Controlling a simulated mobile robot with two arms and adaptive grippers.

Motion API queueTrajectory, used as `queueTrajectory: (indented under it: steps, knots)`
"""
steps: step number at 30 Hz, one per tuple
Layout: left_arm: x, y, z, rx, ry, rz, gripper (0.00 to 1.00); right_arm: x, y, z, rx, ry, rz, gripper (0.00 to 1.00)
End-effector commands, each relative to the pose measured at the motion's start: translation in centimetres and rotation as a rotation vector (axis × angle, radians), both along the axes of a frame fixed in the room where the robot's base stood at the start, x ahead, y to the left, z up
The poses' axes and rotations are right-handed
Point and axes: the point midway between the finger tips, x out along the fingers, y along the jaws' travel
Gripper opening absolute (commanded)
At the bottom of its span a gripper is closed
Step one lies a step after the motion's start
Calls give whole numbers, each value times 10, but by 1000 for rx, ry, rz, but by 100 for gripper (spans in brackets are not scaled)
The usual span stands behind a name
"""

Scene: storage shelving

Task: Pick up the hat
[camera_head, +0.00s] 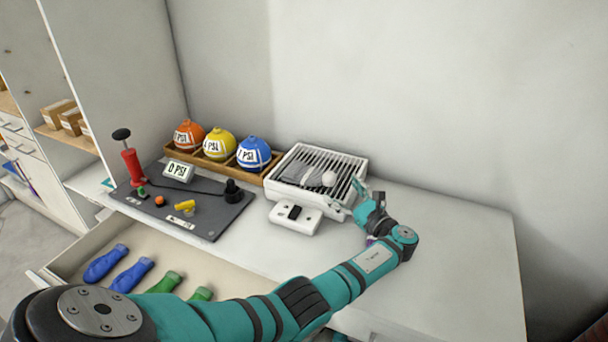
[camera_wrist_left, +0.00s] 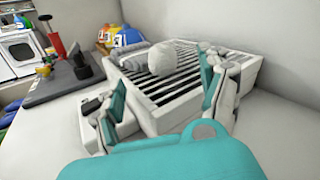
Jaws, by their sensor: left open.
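The hat (camera_head: 300,174) is grey and knitted with a white pompom. It lies on the slatted top of a white rack-like box (camera_head: 345,204) against the back wall. In the left wrist view the pompom (camera_wrist_left: 162,62) faces me, with the grey hat body (camera_wrist_left: 132,56) behind it to the left. My left gripper (camera_head: 350,198) is open and empty at the front right corner of the box, apart from the hat. In the left wrist view its fingers (camera_wrist_left: 163,80) are spread on either side of the pompom's line. I do not see my right gripper.
A white switch unit (camera_head: 294,217) stands in front of the box. To the left are a wooden tray of orange, yellow and blue balls (camera_head: 254,153), a dark board (camera_head: 215,225) and a red pump (camera_head: 131,165). An open drawer (camera_head: 90,246) holds blue and green items. The counter's right side is clear.

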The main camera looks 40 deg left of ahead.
Motion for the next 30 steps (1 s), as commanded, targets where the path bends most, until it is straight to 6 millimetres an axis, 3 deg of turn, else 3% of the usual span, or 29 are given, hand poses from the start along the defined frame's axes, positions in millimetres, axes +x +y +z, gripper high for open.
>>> queueTrajectory:
  steps: [11, 20, 30]
  knots:
    - [14, 45, -3, 3, 2, 1, 77, 1, 8, -2, 9, -3, -4, 0]
    - [16, 50, -3, 1, 1, -1, 77, -6, 9, -2, 10, 9, -4, 0]
    - [16, 49, -3, 0, 1, 0, 33, -5, 5, -2, 6, 8, -1, 0]
